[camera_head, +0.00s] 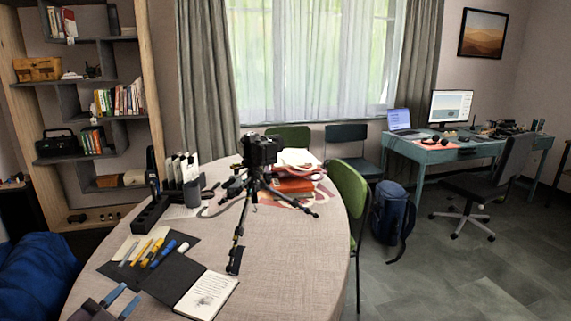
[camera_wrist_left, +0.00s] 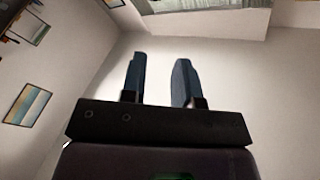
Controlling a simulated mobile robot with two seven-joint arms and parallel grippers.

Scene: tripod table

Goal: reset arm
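My left gripper (camera_head: 128,293) is at the bottom left of the head view, over the near left edge of the round table (camera_head: 290,255). My right gripper is in neither view. A black camera (camera_head: 260,150) sits on a small black tripod (camera_head: 240,230) that stands upright on the table, well away from the left gripper.
An open notebook (camera_head: 206,294) and several pens (camera_head: 150,252) on a dark sheet lie close to the left gripper. Books (camera_head: 293,187) lie farther back. A black power strip (camera_head: 150,213) is at the left. The table's right front is clear. A green chair (camera_head: 350,195) stands at the right.

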